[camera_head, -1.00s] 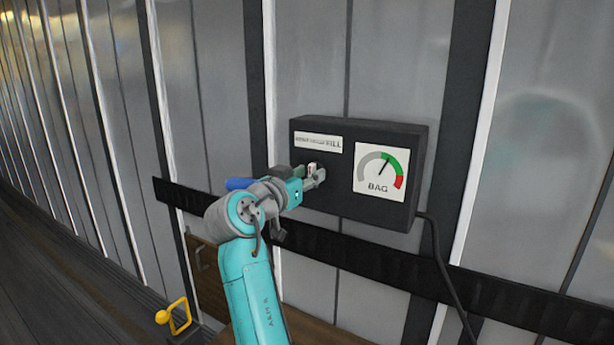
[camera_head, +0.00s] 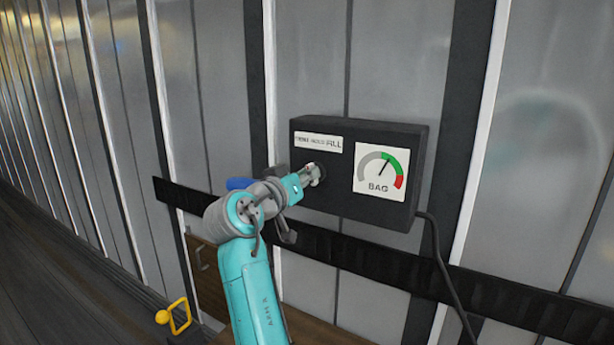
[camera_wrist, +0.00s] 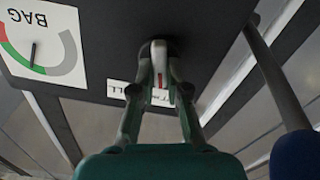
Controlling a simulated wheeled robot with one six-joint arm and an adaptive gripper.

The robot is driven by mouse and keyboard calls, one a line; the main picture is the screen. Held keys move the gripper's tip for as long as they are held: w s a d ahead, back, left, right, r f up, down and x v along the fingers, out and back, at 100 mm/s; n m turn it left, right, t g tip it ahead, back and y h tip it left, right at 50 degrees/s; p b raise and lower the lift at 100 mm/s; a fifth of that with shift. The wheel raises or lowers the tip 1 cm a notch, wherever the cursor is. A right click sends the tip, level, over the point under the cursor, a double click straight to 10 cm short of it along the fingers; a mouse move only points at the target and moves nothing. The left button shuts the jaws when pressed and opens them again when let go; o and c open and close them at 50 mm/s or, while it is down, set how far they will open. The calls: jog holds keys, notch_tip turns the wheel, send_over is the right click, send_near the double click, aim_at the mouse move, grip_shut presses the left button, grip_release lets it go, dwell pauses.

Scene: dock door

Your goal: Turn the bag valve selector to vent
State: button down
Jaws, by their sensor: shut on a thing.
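The bag valve box (camera_head: 340,203) is dark and mounted on the grey ribbed wall. Its selector knob (camera_wrist: 158,56) is pale with a red line and stands on the box face. My gripper (camera_head: 313,175) is at the left part of the box front, below the label. In the wrist view my gripper (camera_wrist: 160,82) has one finger on each side of the knob and is shut on it. The fingers and arm hide much of the knob and any position marks around it in the head view.
A white label (camera_head: 319,143) ending in FILL is at the box's upper left. A BAG gauge (camera_head: 380,175) has its needle near the green band. A black cable (camera_head: 437,260) hangs at right. A yellow handle (camera_head: 180,316) is low at left.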

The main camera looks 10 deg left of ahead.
jog(key=n, duration=0.6)
jog(key=shift+a+f, duration=0.1)
jog(key=shift+a, duration=0.05)
jog(key=shift+n, duration=0.4)
jog(key=c, duration=1.2)
grip_release()
jog(key=shift+w, duration=0.1)
jog(key=shift+o, duration=0.2)
jog(key=v, duration=1.2)
